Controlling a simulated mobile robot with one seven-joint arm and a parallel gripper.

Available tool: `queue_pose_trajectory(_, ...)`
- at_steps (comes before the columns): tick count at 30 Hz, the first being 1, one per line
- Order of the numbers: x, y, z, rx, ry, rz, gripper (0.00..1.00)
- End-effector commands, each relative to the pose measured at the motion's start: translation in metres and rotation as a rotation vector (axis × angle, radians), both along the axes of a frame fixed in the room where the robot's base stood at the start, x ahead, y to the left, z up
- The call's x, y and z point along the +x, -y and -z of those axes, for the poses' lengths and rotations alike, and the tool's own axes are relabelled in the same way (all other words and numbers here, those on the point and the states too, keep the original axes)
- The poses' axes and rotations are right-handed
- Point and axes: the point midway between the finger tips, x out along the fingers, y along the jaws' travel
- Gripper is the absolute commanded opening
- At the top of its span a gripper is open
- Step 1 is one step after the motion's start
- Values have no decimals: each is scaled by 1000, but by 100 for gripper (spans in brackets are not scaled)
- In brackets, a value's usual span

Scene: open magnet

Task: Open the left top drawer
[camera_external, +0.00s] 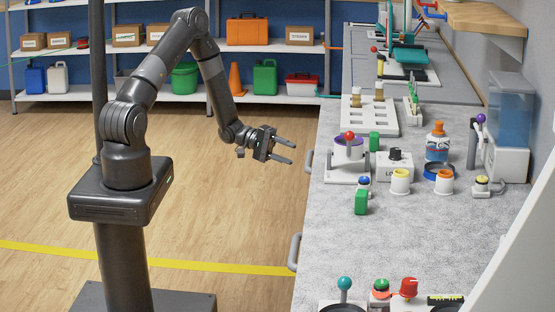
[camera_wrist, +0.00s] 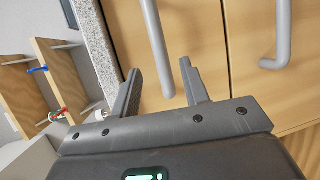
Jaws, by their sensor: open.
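The drawer fronts are light wood panels below the counter in the wrist view. A grey bar handle (camera_wrist: 158,45) on the wood front (camera_wrist: 195,30) nearest the counter edge shows between and beyond my fingers. A second grey handle (camera_wrist: 283,35) sits on the neighbouring panel to the right. In the external view, one handle (camera_external: 309,163) sticks out just right of my gripper (camera_external: 291,152), and another handle (camera_external: 295,252) is nearer the camera. My gripper is open and empty, its fingers pointing at the counter side; it also shows in the wrist view (camera_wrist: 160,75). No gap shows at the drawer fronts.
The grey speckled counter (camera_external: 270,278) edge runs close to my gripper; it also shows in the wrist view (camera_wrist: 95,30). Several items stand on top, including a green block (camera_external: 361,202) and a purple-rimmed pot (camera_external: 348,150). Shelves (camera_external: 75,97) line the back; the wooden floor (camera_external: 230,210) is clear.

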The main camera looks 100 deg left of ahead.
Motion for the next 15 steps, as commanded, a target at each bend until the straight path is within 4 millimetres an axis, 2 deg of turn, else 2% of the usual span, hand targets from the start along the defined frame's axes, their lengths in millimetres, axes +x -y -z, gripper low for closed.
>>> queue_pose_trajectory(3, 22, 10, 4, 0, 1, 4, 41)
queue_pose_trajectory(9, 54, 24, 10, -1, 1, 4, 41)
queue_pose_trajectory(15, 72, 31, 14, -1, 0, 3, 41)
